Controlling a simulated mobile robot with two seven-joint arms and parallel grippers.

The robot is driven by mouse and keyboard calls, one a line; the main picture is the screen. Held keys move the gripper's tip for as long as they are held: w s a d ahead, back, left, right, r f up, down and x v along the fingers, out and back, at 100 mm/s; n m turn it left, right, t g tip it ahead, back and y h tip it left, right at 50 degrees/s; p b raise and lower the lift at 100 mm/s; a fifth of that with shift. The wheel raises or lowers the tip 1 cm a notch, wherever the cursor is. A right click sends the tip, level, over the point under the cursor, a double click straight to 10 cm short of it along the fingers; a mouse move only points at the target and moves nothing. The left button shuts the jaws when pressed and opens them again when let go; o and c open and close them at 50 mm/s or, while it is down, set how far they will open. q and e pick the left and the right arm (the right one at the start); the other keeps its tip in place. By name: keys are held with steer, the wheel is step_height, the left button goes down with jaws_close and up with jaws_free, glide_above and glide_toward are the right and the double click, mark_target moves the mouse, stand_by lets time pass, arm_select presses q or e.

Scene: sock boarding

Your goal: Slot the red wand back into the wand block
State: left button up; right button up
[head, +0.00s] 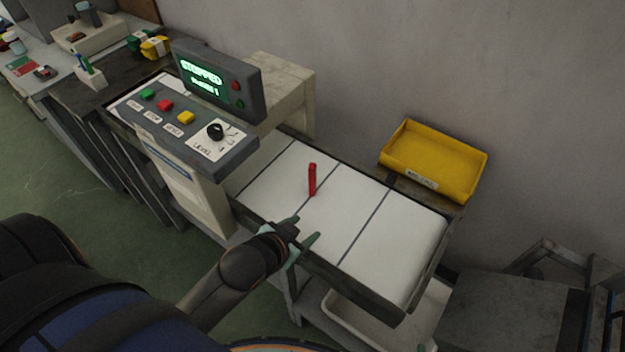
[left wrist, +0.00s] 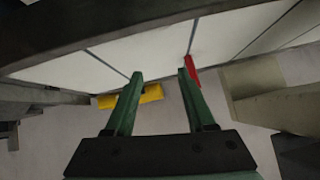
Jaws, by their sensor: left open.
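The red wand (head: 312,180) is on the white conveyor belt (head: 395,235), near a dark cross line, and looks upright. It also shows in the left wrist view (left wrist: 190,62), partly behind the right-hand finger. My left gripper (head: 306,230) is open and empty at the belt's near edge, short of the wand. Its two green fingers (left wrist: 161,74) stand apart in the wrist view. A small pale block (head: 90,79) with blue and green sticks in it stands on the far left bench; it looks like the wand block. My right gripper is not in view.
A control panel (head: 190,127) with buttons, a knob and a lit display (head: 205,80) stands left of the wand. A yellow bin (head: 432,160) sits behind the belt. A pale tray (head: 345,315) is below it. The belt right of the wand is clear.

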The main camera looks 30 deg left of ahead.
arm_select(q)
steer(key=w+d+r+m+t+h, duration=0.2)
steer(key=w+d+r+m+t, duration=0.15)
steer(key=w+r, duration=0.4)
steer(key=w+d+r+m+t+h, duration=0.3)
steer(key=w+r+t, duration=0.15)
steer(key=r, duration=0.65)
steer(key=s+d+r+m+h, duration=0.2)
steer(key=d+r+m+h, duration=0.5)
steer(key=m+h, duration=0.1)
steer(key=s+d+m+g+h, duration=0.5)
steer(key=d+m+g, duration=0.3)
steer(key=m+g, duration=0.45)
steer(key=m+g+y, duration=0.3)
steer(key=g+y, duration=0.1)
steer(key=y, duration=1.5)
glide_toward(312, 166)
steer(key=f, duration=0.7)
steer(key=shift+w+d, duration=0.1)
steer(key=shift+w, duration=0.15)
steer(key=f, duration=0.3)
steer(key=f+p, duration=0.1)
steer(key=f, duration=0.1)
steer(key=shift+w+a, duration=0.25)
steer(key=shift+w, duration=0.1)
steer(key=shift+w+f+t, duration=0.1)
steer(key=shift+f+t, duration=0.15)
steer(key=shift+f, duration=0.1)
jaws_close()
